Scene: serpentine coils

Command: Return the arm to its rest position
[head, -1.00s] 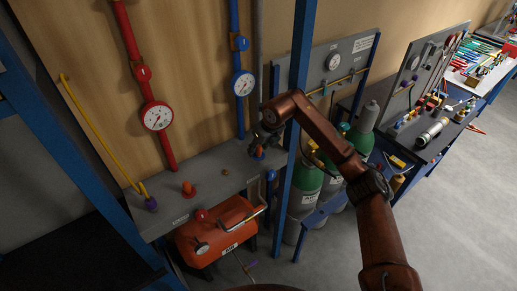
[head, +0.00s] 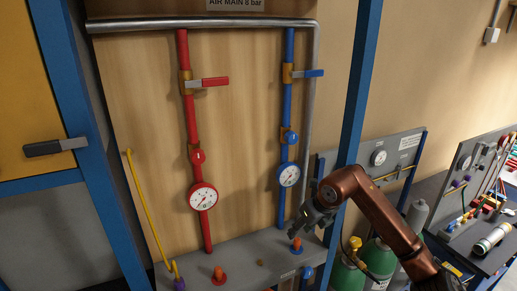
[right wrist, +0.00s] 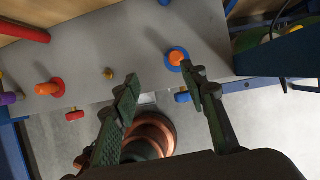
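My right arm comes in from the lower right in the head view. Its gripper (head: 308,222) is above the grey shelf (head: 240,262), close to the orange plug with a blue base (head: 296,244). In the right wrist view the two fingers of the right gripper (right wrist: 160,76) stand wide apart with nothing between them. There, the blue-based orange plug (right wrist: 177,58) is just beyond the right fingertip; I cannot tell whether they touch. My left arm and gripper are not in view.
A blue post (head: 353,110) stands right beside the right arm. Red (head: 187,120) and blue (head: 285,110) pipes with gauges rise behind the shelf. Green cylinders (head: 379,258) stand below the arm. A yellow hose (head: 145,208) is at left. The grey floor shows at lower right.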

